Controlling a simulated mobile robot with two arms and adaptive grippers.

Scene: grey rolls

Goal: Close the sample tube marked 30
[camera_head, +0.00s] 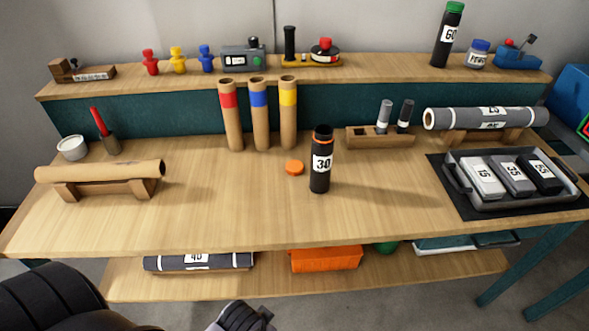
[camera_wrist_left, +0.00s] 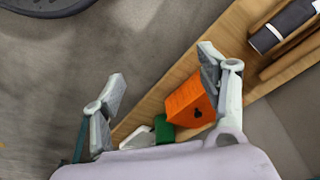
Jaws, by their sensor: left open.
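The sample tube marked 30 (camera_head: 320,172) is black with a white label and stands upright near the middle of the table. Its orange-rimmed top is open. A round orange cap (camera_head: 294,168) lies on the tabletop just left of the tube, apart from it. My left arm enters at the bottom left of the head view, below the table's front edge. The tube and cap are not in that view. My right gripper is not in view.
The lower shelf (camera_head: 290,287) holds a grey roll and an orange box (camera_head: 326,259), also seen in the left wrist view (camera_wrist_left: 188,102). Cardboard tubes (camera_head: 260,118) stand behind the cap. A tray (camera_head: 512,203) lies at right, a brown roll (camera_head: 100,171) at left. The front tabletop is clear.

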